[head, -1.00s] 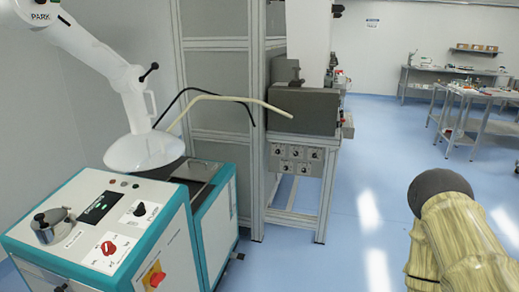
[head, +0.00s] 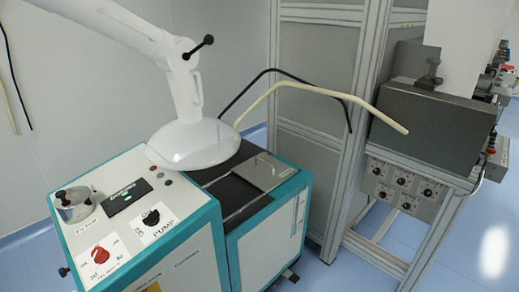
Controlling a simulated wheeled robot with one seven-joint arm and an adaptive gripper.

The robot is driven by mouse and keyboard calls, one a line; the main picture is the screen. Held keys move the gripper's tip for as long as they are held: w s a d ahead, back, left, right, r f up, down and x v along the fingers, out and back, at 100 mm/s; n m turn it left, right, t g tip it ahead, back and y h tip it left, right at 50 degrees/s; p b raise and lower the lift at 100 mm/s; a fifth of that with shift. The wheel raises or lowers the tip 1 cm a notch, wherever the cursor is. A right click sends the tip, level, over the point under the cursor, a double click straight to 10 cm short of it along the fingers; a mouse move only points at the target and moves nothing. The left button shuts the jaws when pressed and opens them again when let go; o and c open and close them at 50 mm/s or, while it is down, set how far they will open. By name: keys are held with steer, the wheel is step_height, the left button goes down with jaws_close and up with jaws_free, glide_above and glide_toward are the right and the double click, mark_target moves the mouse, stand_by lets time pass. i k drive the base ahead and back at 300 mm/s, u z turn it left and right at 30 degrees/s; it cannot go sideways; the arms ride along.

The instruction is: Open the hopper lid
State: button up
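The hopper lid (head: 252,173) appears to be the grey metal plate with a small bar handle (head: 266,163) on top of the teal and white machine (head: 268,222). It lies flat and looks shut, set in the dark top surface behind the control panel. A white extraction hood (head: 195,145) hangs over the left part of that top and hides some of it. My gripper is not in view, so its opening cannot be seen.
A black hose and a cream hose (head: 330,91) arch behind the lid. A metal frame (head: 345,190) and dark grey unit (head: 435,120) stand right. Blue floor is open at lower right.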

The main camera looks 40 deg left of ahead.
mark_target(265, 172)
steer(key=u, duration=0.75)
steer(key=i, duration=0.9)
steer(key=u, duration=0.9)
